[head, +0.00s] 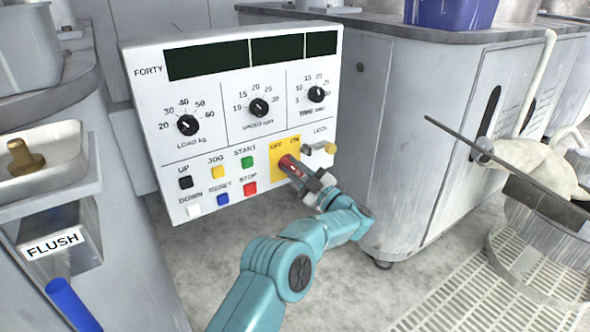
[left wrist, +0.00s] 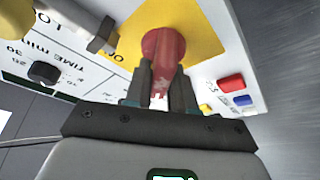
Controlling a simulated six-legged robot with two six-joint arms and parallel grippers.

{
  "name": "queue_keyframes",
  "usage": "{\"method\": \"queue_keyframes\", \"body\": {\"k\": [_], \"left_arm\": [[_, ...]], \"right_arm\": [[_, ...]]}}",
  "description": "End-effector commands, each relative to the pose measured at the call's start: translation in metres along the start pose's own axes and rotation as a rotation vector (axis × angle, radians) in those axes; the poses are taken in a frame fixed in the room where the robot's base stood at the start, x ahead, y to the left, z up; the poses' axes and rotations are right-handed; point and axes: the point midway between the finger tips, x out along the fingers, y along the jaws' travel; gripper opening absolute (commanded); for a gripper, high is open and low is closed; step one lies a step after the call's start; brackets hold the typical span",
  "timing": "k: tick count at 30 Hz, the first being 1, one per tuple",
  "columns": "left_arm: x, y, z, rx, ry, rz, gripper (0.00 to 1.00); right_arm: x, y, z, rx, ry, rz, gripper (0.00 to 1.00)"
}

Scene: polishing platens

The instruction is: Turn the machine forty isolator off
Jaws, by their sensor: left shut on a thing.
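The machine forty control panel (head: 220,108) is white, with the label FORTY at its upper left. Its isolator is a red handle (head: 287,162) on a yellow plate (head: 277,149) marked OFF and ON, at the panel's lower right. My left gripper (head: 300,174) is at the handle, its fingers on either side of it. In the left wrist view the red handle (left wrist: 165,55) stands between the two dark fingers (left wrist: 161,85), which are shut on it. The handle's exact pointing is partly hidden by the gripper. My right gripper is in neither view.
A grey lock fitting with a yellow end (head: 322,149) sticks out right of the yellow plate, close to my gripper. Coloured push buttons (head: 222,186) lie left of it, and dials (head: 258,107) above. A FLUSH box (head: 55,243) stands at left, a grey cabinet (head: 400,130) at right.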

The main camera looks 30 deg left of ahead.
Motion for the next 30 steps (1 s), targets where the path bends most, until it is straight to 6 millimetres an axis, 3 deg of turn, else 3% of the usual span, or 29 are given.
{"method": "queue_keyframes", "body": {"k": [9,25,26,27,30], "left_arm": [[0.0009,0.0003,-0.0007,-0.107,0.001,-0.042,0.00],[0.0009,0.0000,-0.0007,-0.128,0.001,-0.051,0.00],[0.0009,0.0000,-0.0007,-0.128,0.001,-0.051,0.27],[0.0009,0.0000,-0.0006,-0.127,0.001,-0.051,0.40],[0.0007,-0.0001,-0.0005,-0.126,0.001,-0.051,0.45]], "right_arm": [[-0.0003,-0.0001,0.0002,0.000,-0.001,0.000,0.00],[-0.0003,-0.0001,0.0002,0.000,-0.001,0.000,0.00],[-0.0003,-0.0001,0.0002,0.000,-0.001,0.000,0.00],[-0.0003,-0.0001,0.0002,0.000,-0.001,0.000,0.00],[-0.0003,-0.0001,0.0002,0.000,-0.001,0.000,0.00]]}}
